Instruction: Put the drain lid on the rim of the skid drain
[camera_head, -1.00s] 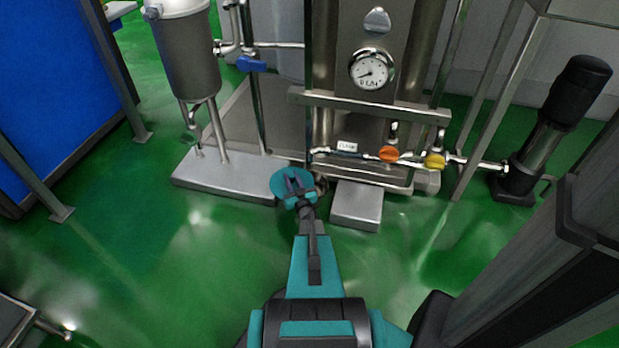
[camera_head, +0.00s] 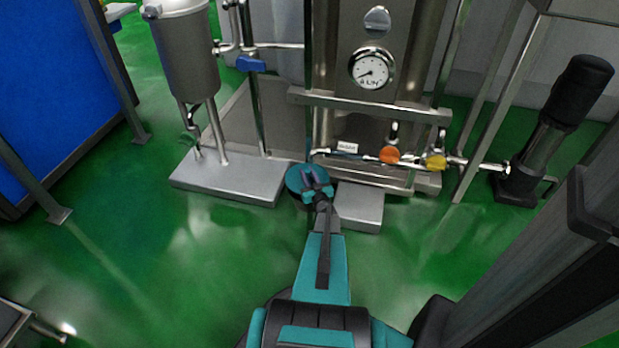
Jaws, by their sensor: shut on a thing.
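My gripper (camera_head: 314,174) is shut on the drain lid (camera_head: 292,181), a flat round teal disc. The lid shows mostly to the left of the fingers, near the front foot of the steel skid. The skid drain cannot be made out now; my gripper and the lid cover the spot between the two grey blocks where a round metal edge showed earlier. I cannot tell how high the lid is or whether it touches a rim.
A low grey block (camera_head: 362,207) stands close right of my gripper, and a wider grey plinth (camera_head: 225,184) to the left. The skid's pipe with orange valve (camera_head: 389,155) and yellow valve (camera_head: 435,161) runs behind. Green floor (camera_head: 190,255) is clear at front left.

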